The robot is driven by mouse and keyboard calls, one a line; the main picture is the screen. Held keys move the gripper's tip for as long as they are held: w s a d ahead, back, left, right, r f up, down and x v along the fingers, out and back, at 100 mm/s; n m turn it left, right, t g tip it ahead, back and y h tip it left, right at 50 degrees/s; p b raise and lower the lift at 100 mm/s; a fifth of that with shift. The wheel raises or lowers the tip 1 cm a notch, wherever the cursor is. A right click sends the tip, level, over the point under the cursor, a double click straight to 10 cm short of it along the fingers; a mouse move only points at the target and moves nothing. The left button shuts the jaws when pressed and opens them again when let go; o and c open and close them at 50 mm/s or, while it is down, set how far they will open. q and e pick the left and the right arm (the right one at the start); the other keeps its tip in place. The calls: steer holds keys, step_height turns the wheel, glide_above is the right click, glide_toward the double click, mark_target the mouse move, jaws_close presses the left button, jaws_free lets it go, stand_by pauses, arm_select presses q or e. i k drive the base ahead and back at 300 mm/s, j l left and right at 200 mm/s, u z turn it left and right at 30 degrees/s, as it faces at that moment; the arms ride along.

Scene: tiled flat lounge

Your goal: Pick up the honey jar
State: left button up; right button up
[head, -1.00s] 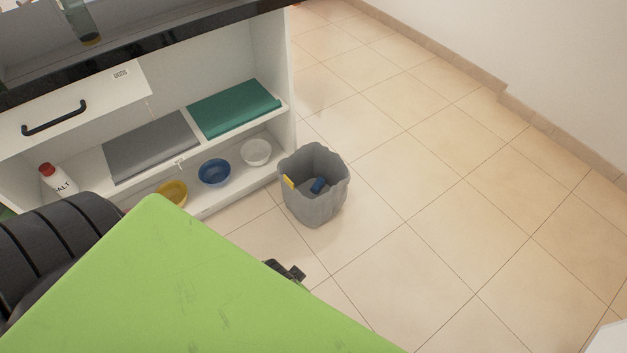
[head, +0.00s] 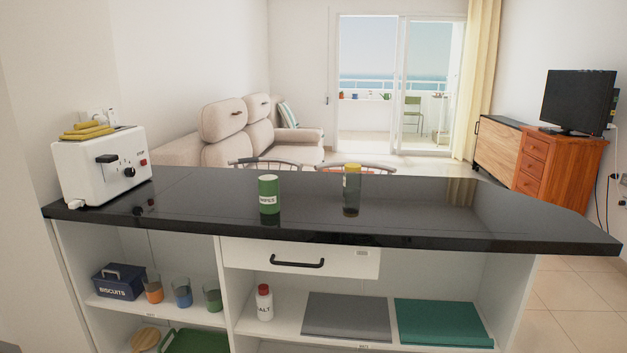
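A tall jar with a yellow lid (head: 352,190) stands upright on the black counter, right of its middle. It could be the honey jar; I can read no label on it. A green canister with a white label (head: 268,190) stands to its left on the same counter, with a gap between them. Neither of my grippers is in the head view.
The glossy black counter (head: 420,215) is bare to the right of the jar. A white toaster (head: 98,170) stands at its left end. Shelves below hold a biscuit tin (head: 118,281), several tumblers and a salt bottle (head: 264,303). Chair backs show behind the counter.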

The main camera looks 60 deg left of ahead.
mark_target(351, 171)
steer(key=u, duration=1.9)
